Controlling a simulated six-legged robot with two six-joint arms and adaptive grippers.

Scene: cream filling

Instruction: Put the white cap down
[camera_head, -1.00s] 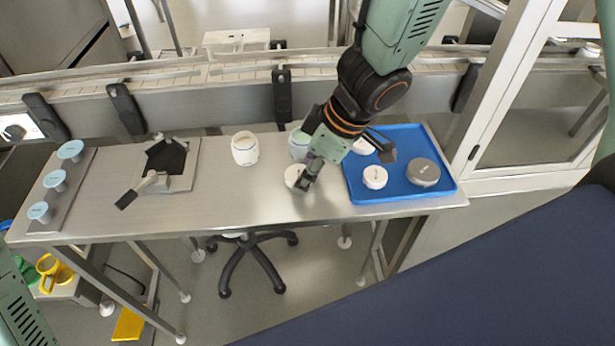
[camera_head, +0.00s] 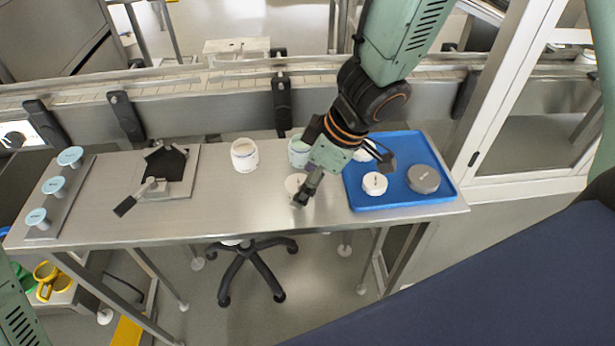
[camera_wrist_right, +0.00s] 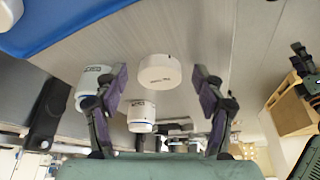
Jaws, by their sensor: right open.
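The white cap (camera_head: 294,183) lies flat on the steel table, left of the blue tray. It also shows in the right wrist view (camera_wrist_right: 160,72), beyond and between the spread fingertips, with a clear gap to both fingers. My right gripper (camera_head: 345,176) is open and empty above the table, one finger partly covering the cap in the head view. Its two fingers also show in the right wrist view (camera_wrist_right: 163,90). My left gripper is out of view.
Two white jars (camera_head: 245,155) (camera_head: 299,151) stand behind the cap. The blue tray (camera_head: 400,202) holds a white cap (camera_head: 374,183), a grey lid (camera_head: 423,179) and a partly hidden white one. A black tool (camera_head: 165,165) and blue-topped pieces (camera_head: 54,187) are left. The middle-left table is clear.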

